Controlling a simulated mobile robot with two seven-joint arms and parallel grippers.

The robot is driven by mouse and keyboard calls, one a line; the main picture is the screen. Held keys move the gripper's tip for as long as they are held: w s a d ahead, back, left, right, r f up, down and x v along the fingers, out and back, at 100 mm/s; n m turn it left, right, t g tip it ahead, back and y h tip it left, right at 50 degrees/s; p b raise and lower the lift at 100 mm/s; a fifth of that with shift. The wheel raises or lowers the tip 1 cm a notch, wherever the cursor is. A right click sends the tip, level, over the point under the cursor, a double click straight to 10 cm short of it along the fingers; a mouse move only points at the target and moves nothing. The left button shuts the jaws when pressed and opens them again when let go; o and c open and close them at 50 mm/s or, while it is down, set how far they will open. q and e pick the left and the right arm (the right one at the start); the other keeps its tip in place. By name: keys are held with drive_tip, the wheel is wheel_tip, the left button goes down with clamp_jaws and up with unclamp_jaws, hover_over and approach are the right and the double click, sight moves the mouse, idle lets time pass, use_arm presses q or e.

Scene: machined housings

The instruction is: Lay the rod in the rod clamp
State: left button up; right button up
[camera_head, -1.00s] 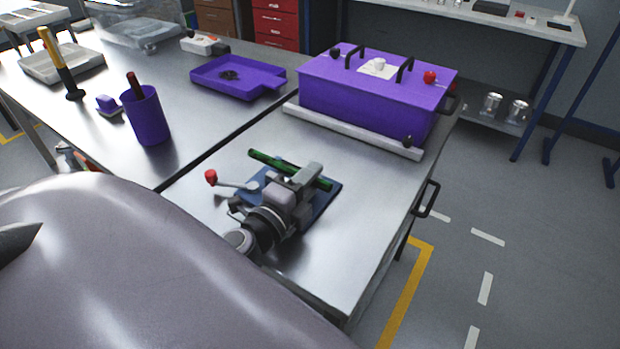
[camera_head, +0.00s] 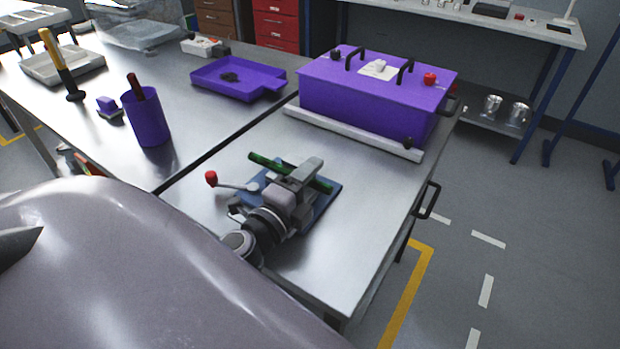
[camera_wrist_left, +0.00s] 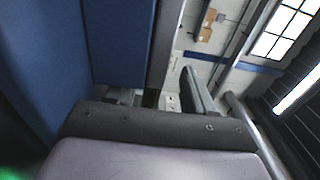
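A green rod (camera_head: 264,159) lies across the blue base plate (camera_head: 327,203) of the rod clamp, its left end sticking out past the plate. The clamp's lever with a red knob (camera_head: 211,177) points left. My left gripper (camera_head: 308,172) is over the clamp at the rod's middle and hides that part of the rod and the clamp's seat. Whether its fingers are closed on the rod, and whether the rod is seated, I cannot tell. In the left wrist view, a grey finger (camera_wrist_left: 197,92) and large blue surfaces (camera_wrist_left: 118,40) show; the rod is not clear there. My right gripper is not in view.
A purple box (camera_head: 370,105) with black handles stands behind the clamp, with a pale bar along its front. A purple tray (camera_head: 212,86) and a purple cup (camera_head: 149,120) stand farther left. The table right of the clamp is clear.

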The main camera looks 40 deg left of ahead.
use_arm(q)
drive_tip(key=shift+s+d+f, duration=0.1)
drive_tip(key=shift+s+f, duration=0.05)
drive_tip(key=shift+f, duration=0.3)
drive_tip(key=shift+s+d+f, duration=0.1)
drive_tip(key=shift+f, duration=0.3)
drive_tip(key=shift+s, duration=0.35)
drive_tip(key=s, duration=0.1)
drive_tip(key=s+b, duration=0.1)
drive_tip(key=s, duration=0.2)
drive_tip(key=shift+d+r+b, duration=0.1)
drive_tip(key=shift+r+b, duration=0.2)
drive_tip(key=shift+s+d+r, duration=0.1)
drive_tip(key=shift+s+r, duration=0.25)
drive_tip(key=shift+s, duration=0.5)
drive_tip(key=shift+s+r, duration=0.1)
drive_tip(key=shift+s, duration=0.05)
